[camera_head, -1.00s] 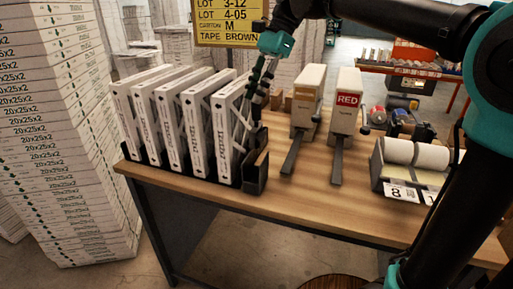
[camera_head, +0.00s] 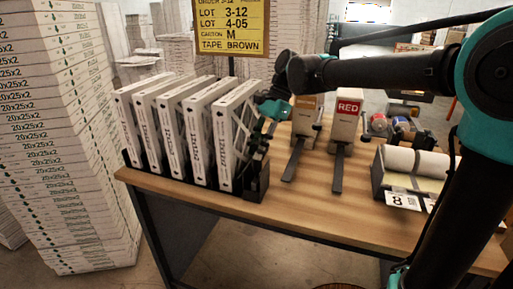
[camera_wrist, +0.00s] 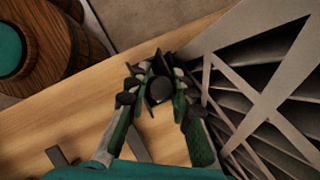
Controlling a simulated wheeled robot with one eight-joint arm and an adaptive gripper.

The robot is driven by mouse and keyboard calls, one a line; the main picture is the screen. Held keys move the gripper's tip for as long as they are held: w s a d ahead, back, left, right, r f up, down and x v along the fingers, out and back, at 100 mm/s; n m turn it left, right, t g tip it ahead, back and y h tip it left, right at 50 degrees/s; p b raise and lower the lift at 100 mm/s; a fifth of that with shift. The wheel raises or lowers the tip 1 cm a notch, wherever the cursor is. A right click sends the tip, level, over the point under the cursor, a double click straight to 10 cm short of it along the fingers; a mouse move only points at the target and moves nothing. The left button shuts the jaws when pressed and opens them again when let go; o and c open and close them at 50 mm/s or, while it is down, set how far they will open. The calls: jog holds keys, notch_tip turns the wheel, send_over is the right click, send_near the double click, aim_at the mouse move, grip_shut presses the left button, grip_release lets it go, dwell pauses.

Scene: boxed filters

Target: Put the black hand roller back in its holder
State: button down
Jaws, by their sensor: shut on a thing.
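My gripper (camera_head: 262,136) is low beside the rightmost filter box, over the right end of the black filter rack. In the wrist view my gripper (camera_wrist: 158,98) has its fingers closed around a dark, round-ended piece (camera_wrist: 161,89), which I take as the black hand roller. Most of it is hidden by the fingers. A black upright block (camera_head: 259,183) at the rack's right end, below my gripper, looks like the holder. Whether the roller touches it or is inside it, I cannot tell.
Several white boxed filters (camera_head: 196,142) stand in the rack, close to the left of my gripper. Two tape dispensers, one marked RED (camera_head: 346,119), stand to the right. A label roll unit (camera_head: 412,163) is further right. The front tabletop (camera_head: 310,207) is clear.

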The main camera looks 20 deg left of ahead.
jog(key=shift+f, duration=0.25)
jog(key=shift+f, duration=0.35)
jog(key=c, duration=1.3)
grip_release()
jog(key=shift+r, duration=0.55)
jog(key=v, duration=1.2)
jog(key=shift+d+r, duration=0.1)
